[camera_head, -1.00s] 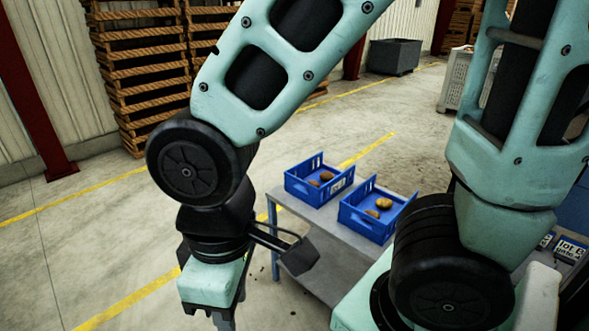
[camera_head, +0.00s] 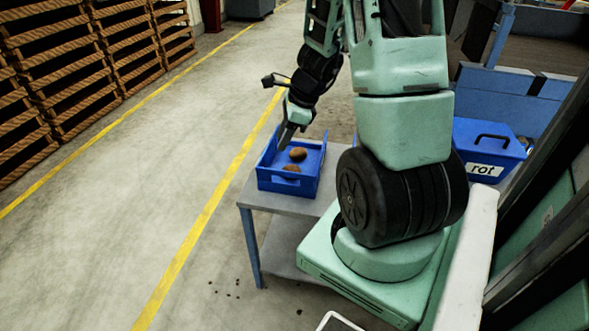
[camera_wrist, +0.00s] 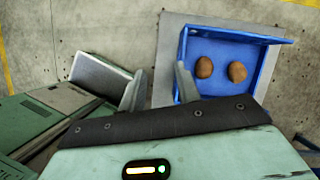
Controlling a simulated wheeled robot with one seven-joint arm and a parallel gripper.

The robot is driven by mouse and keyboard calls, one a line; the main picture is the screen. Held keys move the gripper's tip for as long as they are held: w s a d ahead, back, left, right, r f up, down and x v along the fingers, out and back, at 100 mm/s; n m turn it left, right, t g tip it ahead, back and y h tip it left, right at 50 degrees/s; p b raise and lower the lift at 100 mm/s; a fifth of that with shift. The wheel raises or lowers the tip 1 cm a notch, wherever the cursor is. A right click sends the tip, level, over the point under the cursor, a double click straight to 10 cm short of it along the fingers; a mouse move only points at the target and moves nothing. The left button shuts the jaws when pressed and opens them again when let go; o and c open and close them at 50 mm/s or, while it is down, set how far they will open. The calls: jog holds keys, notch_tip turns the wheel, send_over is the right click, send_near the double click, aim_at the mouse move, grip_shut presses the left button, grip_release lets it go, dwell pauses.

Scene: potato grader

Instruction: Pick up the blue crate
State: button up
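A blue crate (camera_head: 275,183) with two brown potatoes in it stands on a grey table (camera_head: 247,197) in the head view. The crate also shows at the upper right of the wrist view (camera_wrist: 222,86). My gripper (camera_head: 289,134) points down at the crate's far left side in the head view. In the wrist view my gripper (camera_wrist: 160,88) is open, its two fingers well apart. The right finger overlaps the crate's left wall in that view. I cannot tell whether it touches the wall. Only one crate shows now; my arm covers part of the table.
A blue bin (camera_head: 490,150) marked "rot" stands to the right, behind my arm. Stacked wooden pallets (camera_head: 75,60) line the left. The floor left of the table, with yellow lines (camera_head: 185,245), is clear. The table has a lower shelf (camera_head: 283,256).

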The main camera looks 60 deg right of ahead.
jog(key=s+d+f+m, duration=0.2)
jog(key=d+f+m, duration=0.15)
jog(key=d, duration=0.25)
jog(key=h+b, duration=0.1)
jog(key=b, duration=0.4)
send_near(283, 176)
jog(key=x, duration=0.4)
jog(key=shift+w+d+f, duration=0.15)
jog(key=shift+f, duration=0.2)
jog(key=shift+b+x, duration=1.25)
jog(key=shift+x, duration=1.7)
grip_shut()
